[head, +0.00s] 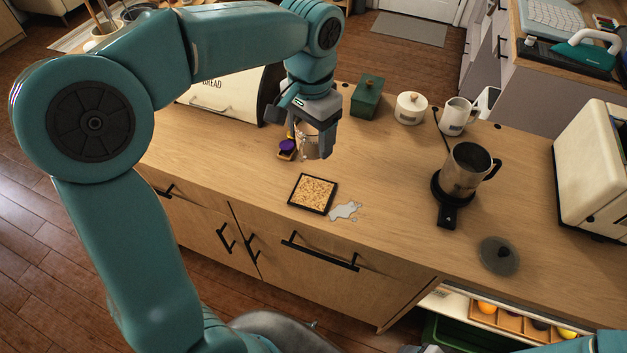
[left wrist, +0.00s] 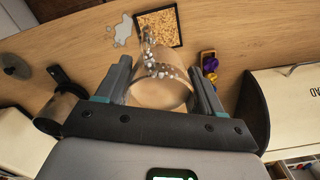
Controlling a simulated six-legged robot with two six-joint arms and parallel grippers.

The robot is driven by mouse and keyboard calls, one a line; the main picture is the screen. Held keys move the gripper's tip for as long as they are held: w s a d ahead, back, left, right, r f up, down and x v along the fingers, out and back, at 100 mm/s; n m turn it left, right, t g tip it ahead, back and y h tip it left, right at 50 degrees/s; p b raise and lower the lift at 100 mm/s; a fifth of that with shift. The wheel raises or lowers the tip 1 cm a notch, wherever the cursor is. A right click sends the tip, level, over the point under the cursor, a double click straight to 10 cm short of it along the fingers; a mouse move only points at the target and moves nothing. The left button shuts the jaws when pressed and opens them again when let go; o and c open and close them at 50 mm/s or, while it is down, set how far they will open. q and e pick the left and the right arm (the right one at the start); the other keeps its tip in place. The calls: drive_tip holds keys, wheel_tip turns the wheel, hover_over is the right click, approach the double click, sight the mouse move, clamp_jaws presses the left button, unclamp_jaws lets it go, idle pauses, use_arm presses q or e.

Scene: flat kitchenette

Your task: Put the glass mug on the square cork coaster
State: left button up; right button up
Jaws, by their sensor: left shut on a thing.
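The glass mug (head: 306,137) is clear and sits between the fingers of my left gripper (head: 314,145), which is shut on it. In the left wrist view the mug (left wrist: 160,92) shows between the two fingers (left wrist: 160,88), with small pale specks on its glass. The square cork coaster (head: 313,192) has a dark rim and lies bare on the counter, nearer the front edge than the mug. It also shows in the left wrist view (left wrist: 168,22), beyond the mug and partly behind it.
A pale spill (head: 345,211) lies beside the coaster. A small purple-and-yellow object (head: 287,148) stands just left of the gripper. A bread box (head: 232,96), green box (head: 367,97), white pot (head: 410,108) and pitcher (head: 457,117) stand behind. A metal jug (head: 464,170) stands right.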

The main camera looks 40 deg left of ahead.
use_arm(q)
wheel_tip(320, 180, down, 14)
drive_tip(key=shift+f, duration=0.2)
drive_tip(key=shift+s, duration=0.1)
drive_tip(key=shift+f, duration=0.1)
drive_tip(key=o, duration=1.2)
